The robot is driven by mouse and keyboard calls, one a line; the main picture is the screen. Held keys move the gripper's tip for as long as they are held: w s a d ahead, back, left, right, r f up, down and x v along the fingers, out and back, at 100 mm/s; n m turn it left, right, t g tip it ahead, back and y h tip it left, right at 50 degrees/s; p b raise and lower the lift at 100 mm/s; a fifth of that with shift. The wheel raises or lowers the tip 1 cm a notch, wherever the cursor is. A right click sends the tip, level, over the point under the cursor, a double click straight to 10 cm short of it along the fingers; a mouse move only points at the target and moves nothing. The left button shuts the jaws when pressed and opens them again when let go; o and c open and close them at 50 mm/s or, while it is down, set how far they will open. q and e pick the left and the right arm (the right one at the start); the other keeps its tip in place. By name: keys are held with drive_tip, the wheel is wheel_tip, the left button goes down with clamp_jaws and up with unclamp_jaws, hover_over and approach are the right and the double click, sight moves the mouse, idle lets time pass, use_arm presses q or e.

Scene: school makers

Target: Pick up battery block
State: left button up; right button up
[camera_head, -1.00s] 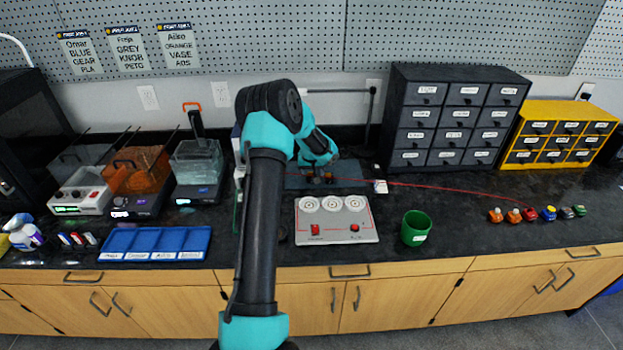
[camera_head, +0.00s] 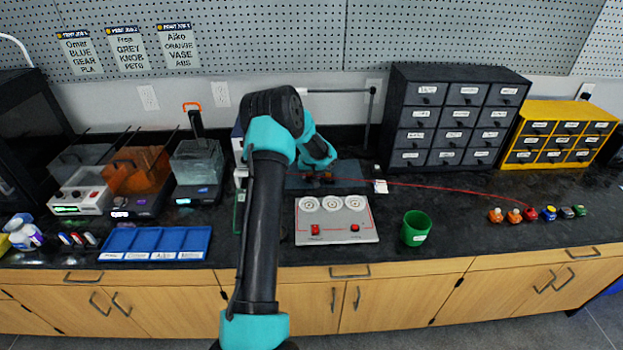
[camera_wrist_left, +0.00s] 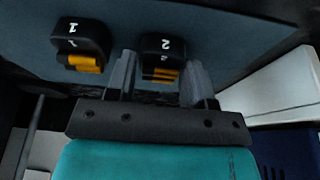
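Two dark blocks with orange parts lie on the blue-grey mat (camera_head: 350,172); I take them for the battery blocks. The left wrist view shows block "1" (camera_wrist_left: 80,44) at the left and block "2" (camera_wrist_left: 161,50) between my left fingers. My left gripper (camera_wrist_left: 158,82) is open, with one finger on each side of block "2"; contact is not clear. In the head view the left gripper (camera_head: 318,174) points down over the mat, and the wrist and fingers hide much of the blocks. My right gripper is not in view.
A grey panel (camera_head: 350,236) with three round dials stands in front of the mat. A green cup (camera_head: 415,228) is at its right, a blue tray (camera_head: 155,230) at its left. A red wire (camera_head: 450,185) crosses the counter. Dark drawers (camera_head: 455,115) stand behind.

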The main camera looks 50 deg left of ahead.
sight(312, 177)
use_arm(q)
drive_tip(key=c, duration=0.5)
drive_tip(key=shift+r, duration=0.1)
drive_tip(key=shift+r, duration=1.45)
drive_tip(key=shift+s+d+r, duration=0.15)
drive_tip(key=shift+d+r, duration=0.05)
drive_tip(key=shift+r, duration=0.1)
drive_tip(key=s+d, duration=0.3)
drive_tip(key=d, duration=0.1)
drive_tip(key=s+d+r, duration=0.1)
drive_tip(key=s+d, duration=0.2)
drive_tip(key=d, duration=0.1)
drive_tip(key=s+d, duration=0.3)
drive_tip(key=d, duration=0.1)
drive_tip(key=shift+r, duration=0.15)
drive_tip(key=shift+s+d, duration=0.15)
drive_tip(key=shift+d, duration=0.05)
